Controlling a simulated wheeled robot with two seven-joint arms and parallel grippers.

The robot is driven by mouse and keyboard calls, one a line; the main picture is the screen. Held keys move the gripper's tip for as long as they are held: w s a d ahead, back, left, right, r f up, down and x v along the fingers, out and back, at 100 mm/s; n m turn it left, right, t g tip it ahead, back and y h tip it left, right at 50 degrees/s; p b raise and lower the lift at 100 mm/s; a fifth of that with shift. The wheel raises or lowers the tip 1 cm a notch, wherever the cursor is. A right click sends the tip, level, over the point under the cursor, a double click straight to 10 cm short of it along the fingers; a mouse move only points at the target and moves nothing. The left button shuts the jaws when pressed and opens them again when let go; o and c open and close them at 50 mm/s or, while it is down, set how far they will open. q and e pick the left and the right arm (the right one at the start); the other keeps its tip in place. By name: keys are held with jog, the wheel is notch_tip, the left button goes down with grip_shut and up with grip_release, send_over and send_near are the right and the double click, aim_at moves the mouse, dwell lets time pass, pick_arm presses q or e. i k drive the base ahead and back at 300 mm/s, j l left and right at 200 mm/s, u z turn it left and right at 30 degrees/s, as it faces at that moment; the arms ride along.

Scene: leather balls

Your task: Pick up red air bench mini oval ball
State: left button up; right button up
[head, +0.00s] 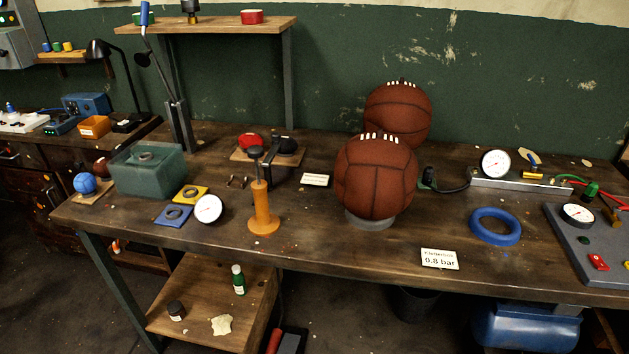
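A small red oval object (250,141), which looks like the mini oval ball, sits on a low wooden stand (240,156) near the back of the workbench, left of centre. A similar black one (285,145) sits just right of it on the same stand. Neither of my grippers is in view.
Two large brown laced balls (375,178) stand right of the stand, one behind the other. A teal translucent box (148,170) stands at left. A blue ring (494,226) and gauge panel (592,240) lie at right. The front middle of the bench (330,240) is mostly clear.

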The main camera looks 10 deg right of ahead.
aim_at(246, 140)
jog(key=i+j+z, duration=0.15)
jog(key=i, duration=0.3)
jog(key=i+j+z, duration=0.15)
jog(key=i, duration=0.25)
